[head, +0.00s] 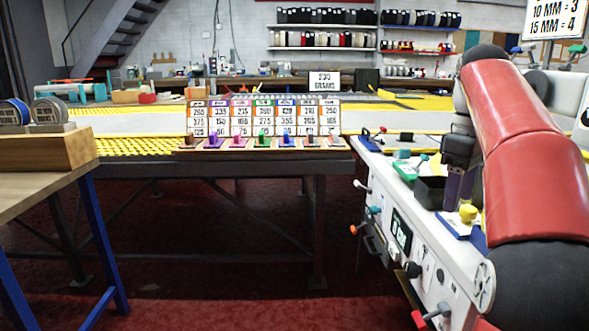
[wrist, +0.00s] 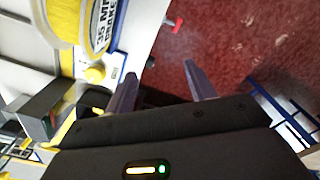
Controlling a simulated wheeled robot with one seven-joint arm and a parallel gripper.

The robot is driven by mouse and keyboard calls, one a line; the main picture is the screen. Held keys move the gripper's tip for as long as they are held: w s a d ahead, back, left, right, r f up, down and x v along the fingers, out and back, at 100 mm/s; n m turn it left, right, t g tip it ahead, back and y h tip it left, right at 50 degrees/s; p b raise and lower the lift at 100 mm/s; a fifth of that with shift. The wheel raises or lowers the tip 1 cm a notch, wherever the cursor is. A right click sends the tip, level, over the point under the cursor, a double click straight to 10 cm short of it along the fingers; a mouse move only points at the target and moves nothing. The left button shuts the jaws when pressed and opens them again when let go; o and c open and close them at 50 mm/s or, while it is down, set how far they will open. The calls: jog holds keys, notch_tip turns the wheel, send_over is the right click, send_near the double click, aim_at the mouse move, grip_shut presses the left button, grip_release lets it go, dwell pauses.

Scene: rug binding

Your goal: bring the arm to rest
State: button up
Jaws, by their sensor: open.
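My red and black arm (head: 525,150) reaches in from the right of the head view, bent downward over the white machine bench. My gripper (wrist: 160,72) shows in the wrist view with its two grey fingers apart and nothing between them. Red floor shows beyond the gap. In the head view the gripper (head: 457,192) hangs over the bench, close to a yellow knob (head: 467,213) on a blue plate. The arm partly hides the right end of the bench.
The white bench (head: 400,190) carries a dark box (head: 430,192), a green block (head: 405,171) and several levers. A sign board (head: 263,120) with coloured pegs stands on the long table. A wooden table (head: 45,180) is at left.

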jog(key=s+a+f+m+t, duration=0.35)
jog(key=s+a+f, duration=0.35)
jog(key=s+a, duration=0.3)
jog(key=s+a+f+m+t, duration=0.1)
jog(key=s+a+f+m, duration=0.1)
jog(key=s+f, duration=0.3)
jog(key=s+a+f+m+t, duration=0.1)
jog(key=s+a+f+m, duration=0.1)
jog(key=s+f, duration=0.4)
notch_tip(320, 180, down, 3)
jog(key=shift+a+f, duration=0.1)
jog(key=shift+a, duration=0.15)
